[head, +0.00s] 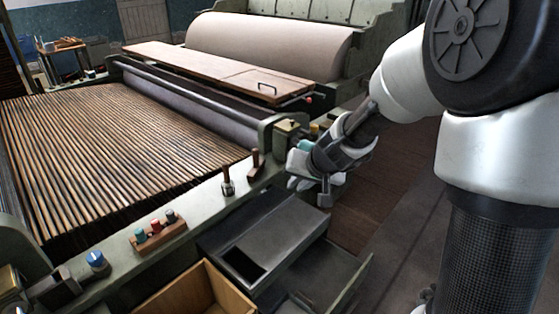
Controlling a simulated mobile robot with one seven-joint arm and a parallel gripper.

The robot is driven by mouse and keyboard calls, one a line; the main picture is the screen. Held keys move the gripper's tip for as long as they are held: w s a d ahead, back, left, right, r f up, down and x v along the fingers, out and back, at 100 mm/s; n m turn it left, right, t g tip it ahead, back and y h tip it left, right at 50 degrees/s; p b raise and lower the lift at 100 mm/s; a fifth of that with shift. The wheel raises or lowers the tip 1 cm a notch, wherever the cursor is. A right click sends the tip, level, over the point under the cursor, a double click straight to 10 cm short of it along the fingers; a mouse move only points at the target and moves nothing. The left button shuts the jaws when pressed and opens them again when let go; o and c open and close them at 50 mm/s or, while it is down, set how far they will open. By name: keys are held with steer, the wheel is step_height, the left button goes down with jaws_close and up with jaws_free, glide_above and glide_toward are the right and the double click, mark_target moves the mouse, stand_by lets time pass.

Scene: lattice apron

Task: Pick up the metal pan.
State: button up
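I cannot pick out the metal pan with certainty. A dark grey metal box-like piece (284,229) with a rectangular recess sits below the machine's front rail, at the lower middle of the head view. It may be the pan or part of the machine. My gripper (303,180) is above and just beyond this piece, close to the machine's right corner. Its white and grey parts overlap the background, and its finger gap is not clear. I see nothing certain held in it.
The large machine has a slatted bed (110,150), a pale roller (270,42) and a wooden board (215,72). Coloured knobs (157,233) and upright levers stand on its front rail. A wooden box (195,292) is at the bottom. Brown floor lies open to the right.

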steer(key=w+d+f+m+g+h+b, duration=0.1)
steer(key=w+d+f+m+b, duration=0.1)
steer(key=f, duration=1.1)
steer(key=w+d+f+m+h+b, duration=0.1)
steer(key=d+f+m+b, duration=0.15)
steer(key=f, duration=1.05)
steer(key=s+f+g+b, duration=0.2)
steer(key=s+f, duration=0.2)
steer(key=f, duration=0.7)
steer(key=s+f+m+g+b, duration=0.1)
steer(key=s+f+b, duration=0.2)
steer(key=f, duration=0.9)
steer(key=s+d+f+m+g+b, duration=0.1)
steer(key=s+f+g+b, duration=0.1)
steer(key=f, duration=0.9)
steer(key=shift+s+f+m+g+h+b, duration=0.15)
steer(key=shift+s+b, duration=0.1)
steer(key=shift+s, duration=0.45)
steer(key=shift+s+m+g+h+b, duration=0.1)
steer(key=shift+s+g+h+b, duration=0.1)
steer(key=shift+s, duration=0.45)
steer(key=shift+d+f+b, duration=0.2)
steer(key=shift+f+b, duration=0.75)
steer(key=shift+f, duration=1.9)
jaws_close()
steer(key=shift+r, duration=0.1)
